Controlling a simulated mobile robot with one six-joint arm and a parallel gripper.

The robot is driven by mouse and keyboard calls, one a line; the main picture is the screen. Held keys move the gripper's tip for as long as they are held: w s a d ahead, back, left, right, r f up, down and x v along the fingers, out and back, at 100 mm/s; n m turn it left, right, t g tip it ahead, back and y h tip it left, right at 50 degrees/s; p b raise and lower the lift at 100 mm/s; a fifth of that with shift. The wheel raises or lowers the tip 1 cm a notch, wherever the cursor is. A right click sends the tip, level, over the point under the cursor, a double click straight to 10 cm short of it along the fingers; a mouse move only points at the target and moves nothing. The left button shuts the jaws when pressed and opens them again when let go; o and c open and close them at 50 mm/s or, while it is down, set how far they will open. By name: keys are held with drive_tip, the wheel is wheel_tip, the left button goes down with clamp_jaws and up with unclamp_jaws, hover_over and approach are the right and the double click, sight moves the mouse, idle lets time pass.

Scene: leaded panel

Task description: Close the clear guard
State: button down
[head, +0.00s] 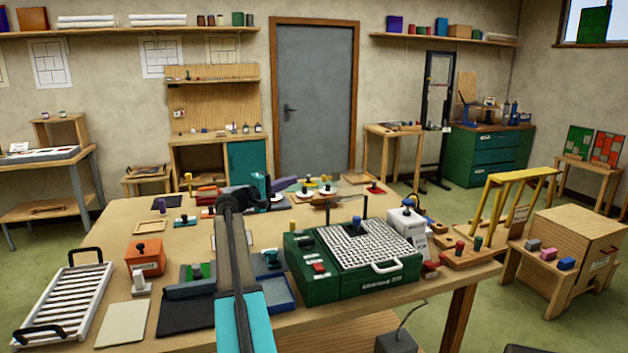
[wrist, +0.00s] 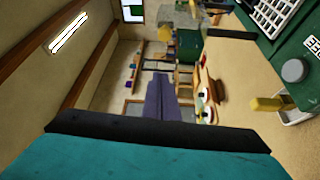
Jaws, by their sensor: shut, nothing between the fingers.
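The green machine (head: 325,280) stands on the near right of the table, with a white grid top (head: 362,243), a red switch and a white handle (head: 386,266) at its front. I cannot make out the clear pane of a guard on it. In the wrist view, part of the machine (wrist: 292,35) shows at the upper right, tilted. My gripper (wrist: 160,78) is shut and empty.
Left of the machine are a blue tray (head: 272,292), an orange block (head: 145,257) and a white rack (head: 72,292). A white box (head: 405,222) and a yellow frame (head: 515,180) stand to the right. Small items crowd the table's back.

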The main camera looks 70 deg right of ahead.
idle(0.3)
drive_tip(key=s+d+p, duration=0.5)
drive_tip(key=s+d, duration=0.1)
drive_tip(key=shift+s+d, duration=0.2)
drive_tip(key=shift+s, duration=0.2)
idle(0.8)
drive_tip(key=shift+w, duration=0.1)
idle(0.5)
